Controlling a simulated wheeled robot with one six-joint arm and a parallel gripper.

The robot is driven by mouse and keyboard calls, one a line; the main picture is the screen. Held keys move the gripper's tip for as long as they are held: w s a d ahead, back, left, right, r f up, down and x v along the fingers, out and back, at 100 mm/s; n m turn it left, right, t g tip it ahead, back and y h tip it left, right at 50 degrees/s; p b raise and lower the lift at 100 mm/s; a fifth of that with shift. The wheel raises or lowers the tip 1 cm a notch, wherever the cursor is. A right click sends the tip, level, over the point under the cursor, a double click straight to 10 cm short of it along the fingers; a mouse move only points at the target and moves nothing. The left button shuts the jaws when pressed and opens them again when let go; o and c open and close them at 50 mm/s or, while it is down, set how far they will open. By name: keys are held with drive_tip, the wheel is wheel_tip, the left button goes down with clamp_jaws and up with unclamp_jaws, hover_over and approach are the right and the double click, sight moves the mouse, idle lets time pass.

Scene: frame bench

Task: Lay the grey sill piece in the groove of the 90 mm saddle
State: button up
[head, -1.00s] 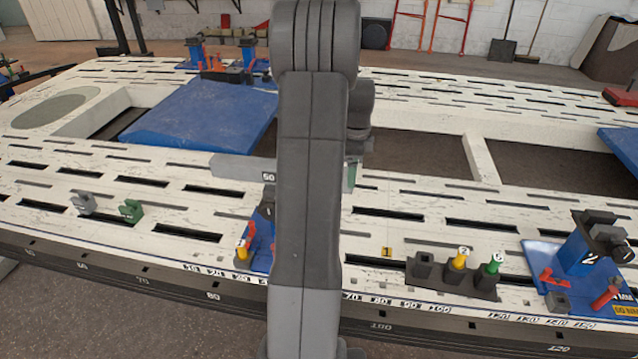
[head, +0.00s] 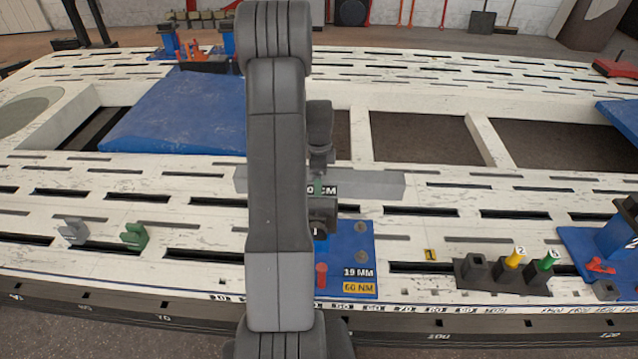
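The grey sill piece (head: 375,185) is a long bar lying crosswise, with a label ending in "CM" near its middle. My gripper (head: 320,172) is at the middle of the bar and appears shut on it, though my arm hides part of the grip. Below and in front is a blue plate (head: 345,258) with labels that look like "19 MM" and "60 NM". A dark block (head: 323,215) shows above this plate, partly behind my arm. I cannot tell whether it is the 90 mm saddle; no groove is clear. The bar appears above the slotted bench, apart from the plate.
The white slotted bench (head: 440,200) has large openings behind the bar. A black holder (head: 500,276) with yellow and green numbered pieces stands right. Another blue fixture (head: 590,250) is at the far right. Grey (head: 73,232) and green (head: 135,236) hooked pieces stand left.

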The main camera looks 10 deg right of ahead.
drive_tip(key=c, duration=1.7)
drive_tip(key=shift+w+r, duration=0.15)
clamp_jaws()
